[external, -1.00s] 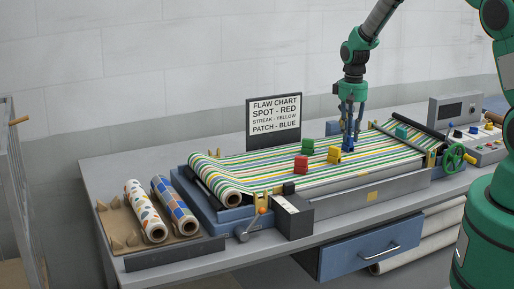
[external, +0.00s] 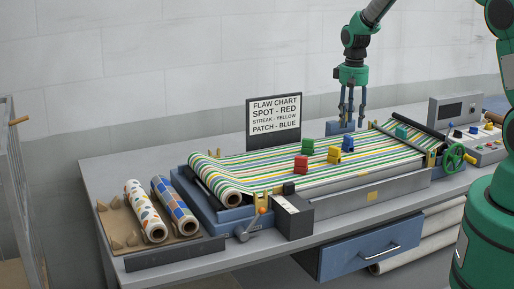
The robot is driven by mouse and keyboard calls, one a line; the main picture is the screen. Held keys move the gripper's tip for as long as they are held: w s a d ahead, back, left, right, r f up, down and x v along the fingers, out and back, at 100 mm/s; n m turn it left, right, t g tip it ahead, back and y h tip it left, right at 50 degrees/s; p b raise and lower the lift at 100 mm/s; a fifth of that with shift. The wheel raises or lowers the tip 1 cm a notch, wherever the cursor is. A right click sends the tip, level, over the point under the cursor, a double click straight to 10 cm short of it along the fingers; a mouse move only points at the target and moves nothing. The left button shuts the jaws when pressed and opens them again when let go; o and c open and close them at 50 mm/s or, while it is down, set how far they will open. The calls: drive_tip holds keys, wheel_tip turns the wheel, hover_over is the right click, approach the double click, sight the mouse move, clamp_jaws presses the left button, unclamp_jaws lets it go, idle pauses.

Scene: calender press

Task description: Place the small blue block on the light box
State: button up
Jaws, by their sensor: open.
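The small blue block (external: 348,143) sits on the green, white and yellow striped sheet (external: 250,172), right of the middle and beside a yellow block (external: 334,154). My gripper (external: 351,122) is open and empty. It points down above the blue block, with a gap between its fingertips and the block.
Red (external: 301,164), green (external: 308,146) and teal (external: 402,132) blocks also stand on the sheet. A flaw chart sign (external: 274,121) stands behind it. Patterned rolls (external: 147,212) lie at the left. A green handwheel (external: 453,158) and a control panel (external: 480,140) are at the right.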

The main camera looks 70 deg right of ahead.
wheel_tip(320, 180, up, 7)
idle(0.3)
drive_tip(key=shift+f, duration=0.1)
idle(0.6)
drive_tip(key=s+a+r+n+t+h, duration=0.1)
drive_tip(key=a+r+n, duration=0.1)
drive_tip(key=a+r, duration=1.1)
drive_tip(key=s+a+r+n+t, duration=0.1)
drive_tip(key=a+r+n, duration=0.1)
drive_tip(key=a+r, duration=1.05)
drive_tip(key=s+a+n+t, duration=0.1)
drive_tip(key=s+a+n, duration=0.1)
drive_tip(key=s+a, duration=0.7)
drive_tip(key=s+a+n+t+y, duration=0.1)
drive_tip(key=s+a+n+t, duration=0.1)
drive_tip(key=s+a, duration=0.8)
drive_tip(key=a+n, duration=0.1)
drive_tip(key=a, duration=0.5)
drive_tip(key=shift+s+a+r+t, duration=0.25)
drive_tip(key=shift+s+r+t, duration=0.05)
